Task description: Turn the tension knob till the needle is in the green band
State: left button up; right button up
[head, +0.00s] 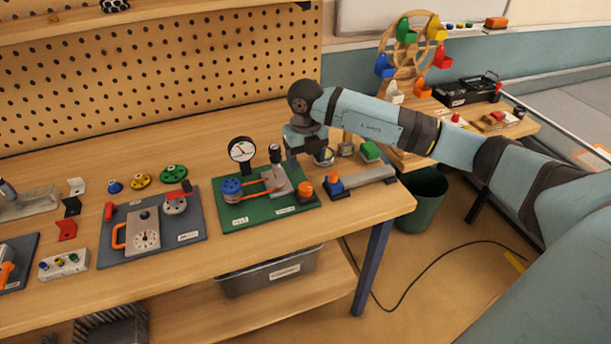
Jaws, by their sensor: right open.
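A green board (239,217) lies on the bench and carries a round white dial (241,149) with a dark needle. The needle's place against any green band is too small to tell. The board also bears a blue spool (231,187), an orange belt (258,188), a grey bracket (281,184), a black-topped post (275,154) and an orange knob (306,189) at its right end. I cannot tell which part is the tension knob. My right gripper (305,159) is open above and behind the board's right part, apart from the orange knob. My left gripper is out of view.
A grey board (187,231) with a crank device stands to the left. A grey rail (366,178) with a blue and orange block lies to the right. A pegboard (180,75) backs the bench. The front edge is bare.

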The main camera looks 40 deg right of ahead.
notch_tip(320, 180, up, 4)
jog(key=shift+r, duration=0.1)
dwell(0.6)
